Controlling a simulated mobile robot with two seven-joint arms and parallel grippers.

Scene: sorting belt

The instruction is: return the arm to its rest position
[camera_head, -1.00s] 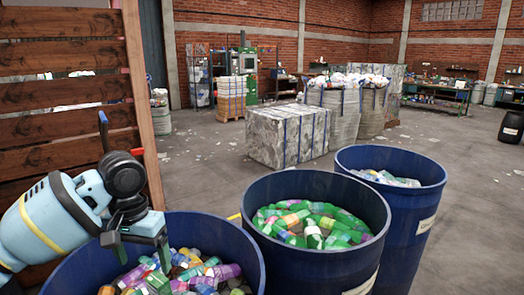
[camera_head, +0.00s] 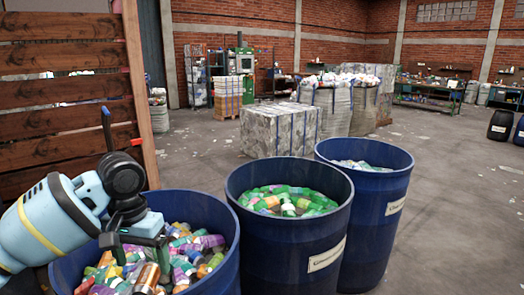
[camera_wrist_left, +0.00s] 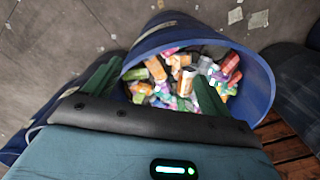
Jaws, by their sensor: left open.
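My left arm comes in from the left in the head view, and its gripper (camera_head: 140,252) hangs over the nearest blue drum (camera_head: 228,262). This drum holds mixed coloured bottles and cans (camera_head: 196,250). In the left wrist view, the two green fingers of the left gripper (camera_wrist_left: 156,86) stand wide apart with nothing held between them. The drum with its mixed contents (camera_wrist_left: 178,72) lies beyond and below the fingers. My right gripper is not in view.
A blue drum of green bottles (camera_head: 290,240) and a third blue drum (camera_head: 375,220) stand to the right. A wooden slatted panel (camera_head: 65,95) rises behind the arm. A grey bale (camera_head: 280,130) and full sacks (camera_head: 335,108) stand farther back. Open floor lies at right.

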